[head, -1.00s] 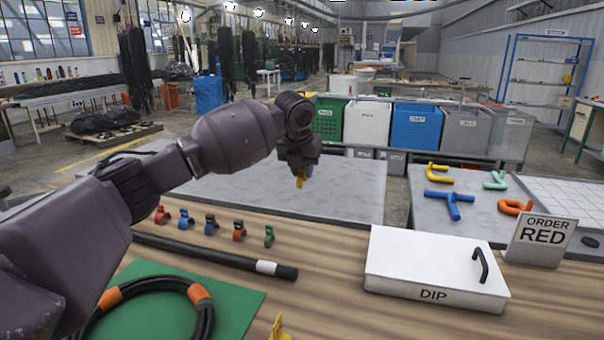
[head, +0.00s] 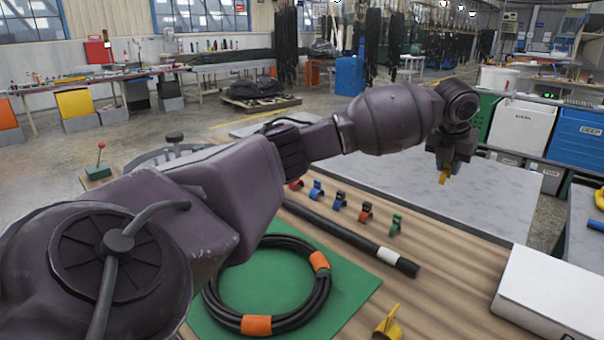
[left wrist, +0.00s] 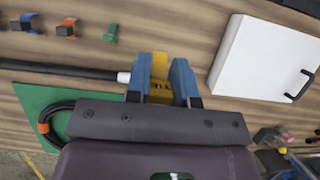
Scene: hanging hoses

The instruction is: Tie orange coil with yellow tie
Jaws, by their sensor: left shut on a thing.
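The coil is a black hose with orange bands (head: 257,325), lying in a loop on a green mat (head: 362,283). Part of the coil (left wrist: 62,114) shows at the left in the left wrist view, the rest hidden by my gripper body. My left gripper (head: 444,172) is up over the far side of the table, beyond and right of the coil, well apart from it. In the left wrist view its blue fingers (left wrist: 160,85) are shut on a yellow tie (left wrist: 159,68). Another yellow piece (head: 388,324) stands at the near table edge, partly cut off. My right gripper is not in view.
Several small coloured clips (head: 341,201) stand in a row behind a black rod with a white band (head: 388,256). A white box (head: 555,292) is at the right. A grey table (head: 440,195) lies beyond the wooden one.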

